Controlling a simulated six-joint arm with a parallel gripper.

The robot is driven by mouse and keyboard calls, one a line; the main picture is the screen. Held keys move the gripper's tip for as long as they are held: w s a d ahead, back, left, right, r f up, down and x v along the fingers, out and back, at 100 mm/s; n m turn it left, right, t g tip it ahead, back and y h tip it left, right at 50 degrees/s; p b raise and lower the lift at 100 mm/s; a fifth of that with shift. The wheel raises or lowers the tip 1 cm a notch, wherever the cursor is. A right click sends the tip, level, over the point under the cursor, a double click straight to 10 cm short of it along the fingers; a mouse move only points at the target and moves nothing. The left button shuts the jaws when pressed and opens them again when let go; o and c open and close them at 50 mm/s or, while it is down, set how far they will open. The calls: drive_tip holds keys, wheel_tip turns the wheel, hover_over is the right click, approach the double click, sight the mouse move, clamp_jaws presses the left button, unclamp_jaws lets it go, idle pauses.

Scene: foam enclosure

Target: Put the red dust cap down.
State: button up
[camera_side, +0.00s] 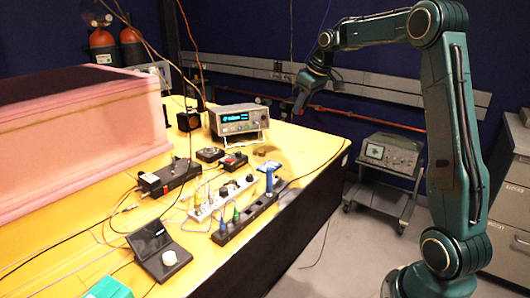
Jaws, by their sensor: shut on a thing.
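My gripper (299,104) hangs in the air above the far right end of the yellow table, pointing down. It is shut on the red dust cap, a very small reddish thing at the fingertips that I can barely make out at this size. Gripper and cap are clear of the tabletop (310,150), behind and to the right of the bench instrument.
A bench instrument with a lit display (239,121) stands at the back. A dark rack with blue and green tools (247,216), a power strip (222,199), a black box (169,178) and cables crowd the middle. The table's right end is mostly clear.

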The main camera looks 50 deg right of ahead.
sight(294, 170)
drive_tip(key=shift+f, duration=0.1)
wheel_tip(294, 170, down, 20)
drive_tip(key=shift+r, duration=0.1)
idle(0.9)
drive_tip(key=o, duration=0.9)
drive_tip(key=shift+o, duration=0.2)
drive_tip(key=v, duration=1.2)
